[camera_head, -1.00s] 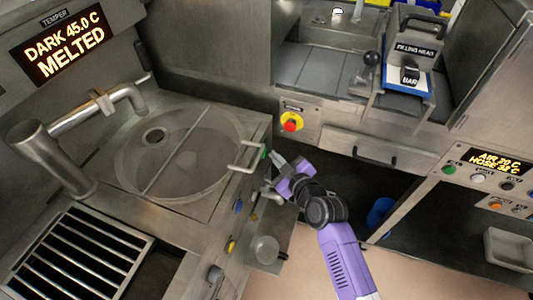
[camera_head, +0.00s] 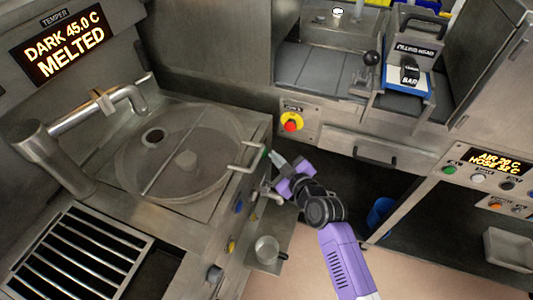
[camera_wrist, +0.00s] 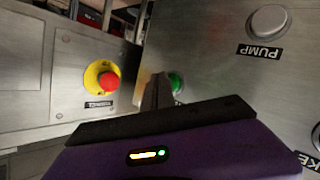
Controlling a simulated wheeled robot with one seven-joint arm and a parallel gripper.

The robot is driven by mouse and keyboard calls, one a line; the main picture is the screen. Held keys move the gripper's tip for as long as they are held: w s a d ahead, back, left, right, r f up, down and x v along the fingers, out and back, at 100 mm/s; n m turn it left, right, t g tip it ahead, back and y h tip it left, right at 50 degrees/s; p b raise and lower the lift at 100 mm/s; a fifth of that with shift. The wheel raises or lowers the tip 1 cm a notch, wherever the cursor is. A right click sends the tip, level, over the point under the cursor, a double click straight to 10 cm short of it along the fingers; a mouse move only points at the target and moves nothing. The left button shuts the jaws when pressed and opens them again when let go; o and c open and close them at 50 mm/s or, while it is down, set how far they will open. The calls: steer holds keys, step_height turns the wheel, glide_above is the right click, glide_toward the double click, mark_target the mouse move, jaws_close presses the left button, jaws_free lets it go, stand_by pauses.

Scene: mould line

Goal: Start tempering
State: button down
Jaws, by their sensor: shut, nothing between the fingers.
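The tempering machine's display (camera_head: 65,45) reads "DARK 45.0 C MELTED". Its round bowl (camera_head: 180,150) has a clear lid with a metal handle. On the machine's front panel is a green button (camera_wrist: 176,83), partly hidden behind my fingers in the wrist view; only a green edge shows in the head view (camera_head: 264,153). My gripper (camera_head: 274,156) is shut and empty, with its tips at or just in front of the green button. I cannot tell whether they touch it. It also shows in the wrist view (camera_wrist: 158,82), pointing at the panel.
A round PUMP button (camera_wrist: 269,22) sits on the same panel. A red stop button on a yellow ring (camera_head: 291,122) is on the neighbouring unit. Blue and yellow buttons (camera_head: 231,246) lie lower on the panel. A small metal cup (camera_head: 266,248) stands on a shelf below.

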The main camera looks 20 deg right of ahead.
steer(key=shift+w, duration=0.1)
stand_by(0.5)
steer(key=shift+w+a, duration=0.15)
steer(key=shift+a, duration=0.2)
steer(key=shift+d, duration=0.1)
steer(key=shift+s+d+b, duration=0.2)
steer(key=shift+s+b, duration=0.05)
steer(key=shift+b, duration=0.15)
